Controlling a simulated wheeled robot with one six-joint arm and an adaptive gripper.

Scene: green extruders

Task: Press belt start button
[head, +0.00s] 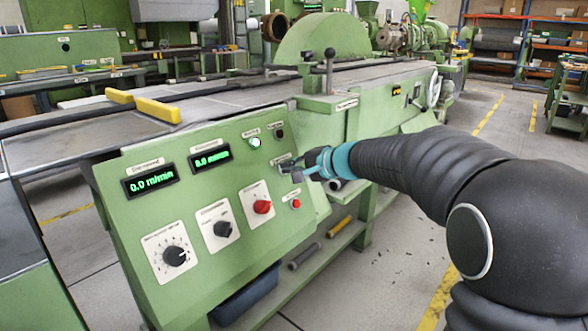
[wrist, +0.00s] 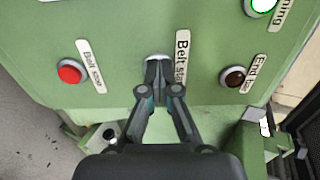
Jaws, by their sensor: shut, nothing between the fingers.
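The belt start button (wrist: 157,57) is mostly hidden behind my fingertips in the wrist view; only a pale rim shows, beside a label (wrist: 182,58) reading "Belt sta…". My gripper (wrist: 158,74) is shut and empty, its tips over this button. I cannot tell whether they touch or press it. In the head view my gripper (head: 287,168) reaches the right part of the sloped green control panel (head: 205,185) from the right and covers the button. Both displays (head: 150,181) read 0.0 m/min.
A red button (wrist: 70,73), its label partly readable as "Belt s…", sits left of my gripper in the wrist view. A dark button (wrist: 233,78) sits right. A lit green-white lamp (head: 254,142) and a red knob (head: 262,207) are on the panel. A lever (head: 329,70) stands behind.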

